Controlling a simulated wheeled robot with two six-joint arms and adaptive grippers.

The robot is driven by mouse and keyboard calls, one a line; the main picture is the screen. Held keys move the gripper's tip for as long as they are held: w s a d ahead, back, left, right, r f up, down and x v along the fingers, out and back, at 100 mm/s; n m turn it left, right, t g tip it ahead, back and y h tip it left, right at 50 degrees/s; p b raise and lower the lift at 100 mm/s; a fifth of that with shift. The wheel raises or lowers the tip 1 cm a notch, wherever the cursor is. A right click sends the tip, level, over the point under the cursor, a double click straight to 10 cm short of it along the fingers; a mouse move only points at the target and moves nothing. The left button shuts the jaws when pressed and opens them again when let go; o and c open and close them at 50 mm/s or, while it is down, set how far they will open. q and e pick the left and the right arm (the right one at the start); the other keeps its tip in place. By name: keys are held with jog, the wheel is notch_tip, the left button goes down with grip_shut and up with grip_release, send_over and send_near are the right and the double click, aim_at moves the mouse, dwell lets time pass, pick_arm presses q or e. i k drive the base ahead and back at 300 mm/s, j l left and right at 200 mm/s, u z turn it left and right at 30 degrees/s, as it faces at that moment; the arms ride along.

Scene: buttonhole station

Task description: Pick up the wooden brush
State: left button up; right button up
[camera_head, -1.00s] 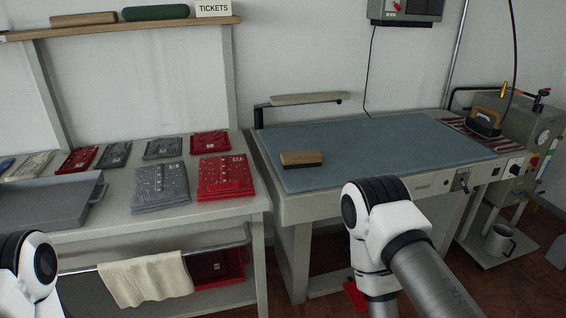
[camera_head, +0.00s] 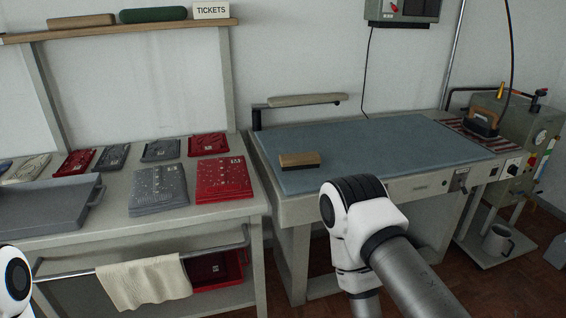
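The wooden brush (camera_head: 299,160) lies on the blue-grey padded top of the pressing table (camera_head: 390,145), near its left front corner. It has a light wooden back and a dark lower part. Nothing is touching it. My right arm is in front of the pressing table, to the right of and below the brush in the picture; its gripper is out of view. Only a small piece of my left arm shows at the lower left edge, and its gripper is out of view.
Folded red (camera_head: 223,179) and grey (camera_head: 158,190) cloths and a grey tray (camera_head: 45,208) cover the left table. A narrow sleeve board (camera_head: 308,99) stands behind the brush. An iron (camera_head: 482,122) rests at the far right. The padded top right of the brush is clear.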

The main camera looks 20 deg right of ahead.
aim_at(312, 160)
jog(key=l+u, duration=1.2)
